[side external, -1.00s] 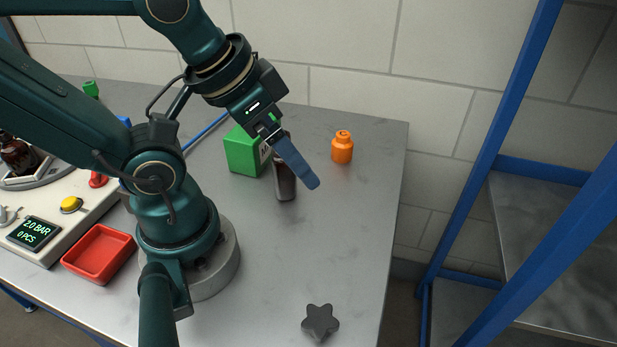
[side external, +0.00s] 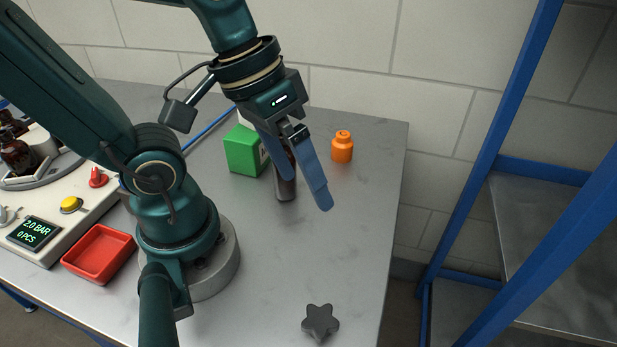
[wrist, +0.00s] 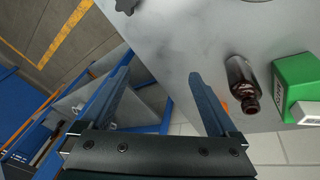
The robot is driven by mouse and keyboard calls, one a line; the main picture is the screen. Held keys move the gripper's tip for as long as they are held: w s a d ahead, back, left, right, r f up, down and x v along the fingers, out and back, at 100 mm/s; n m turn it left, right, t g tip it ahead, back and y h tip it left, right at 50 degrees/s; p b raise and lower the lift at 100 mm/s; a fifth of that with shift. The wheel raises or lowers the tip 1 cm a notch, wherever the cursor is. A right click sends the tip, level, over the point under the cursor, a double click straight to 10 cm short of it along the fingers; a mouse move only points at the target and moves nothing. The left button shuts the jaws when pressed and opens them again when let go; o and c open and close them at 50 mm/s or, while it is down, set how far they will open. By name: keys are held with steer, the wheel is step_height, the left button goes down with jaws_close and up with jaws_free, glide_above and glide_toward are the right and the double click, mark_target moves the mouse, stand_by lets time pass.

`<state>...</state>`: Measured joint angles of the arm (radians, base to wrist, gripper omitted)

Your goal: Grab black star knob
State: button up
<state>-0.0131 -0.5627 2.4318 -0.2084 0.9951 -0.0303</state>
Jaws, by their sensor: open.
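The black star knob (side external: 320,321) lies on the grey table near its front right edge in the side view. Part of it shows at the top edge of the wrist view (wrist: 127,5). My gripper (side external: 309,194) is open and empty, with blue fingers apart, above the back part of the table and well away from the knob. In the wrist view, my gripper's fingers (wrist: 158,75) have nothing between them.
A dark amber bottle (side external: 285,186) stands behind my fingers, beside a green box (side external: 243,152). An orange bottle (side external: 342,147) stands farther back. A red tray (side external: 100,254) is at left. Blue shelving (side external: 490,165) rises at right. The table (side external: 300,255) before the knob is clear.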

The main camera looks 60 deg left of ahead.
steer(key=w+d+f+n+g+h, duration=0.1)
steer(key=d+f+n+g+h, duration=0.4)
steer(key=g, duration=0.2)
steer(key=n+g+h, duration=0.3)
steer(key=n+h, duration=0.1)
glide_toward(320, 320)
steer(key=x, duration=0.4)
steer(key=shift+w+d, duration=0.15)
steer(key=shift+d, duration=0.2)
steer(key=shift+s+d+f+n, duration=0.15)
steer(key=shift+s+f+n, duration=0.15)
steer(key=shift+s+f, duration=0.05)
steer(key=shift+x, duration=2.35)
steer(key=shift+c, duration=0.3)
steer(key=c, duration=1.4)
steer(key=shift+r, duration=0.1)
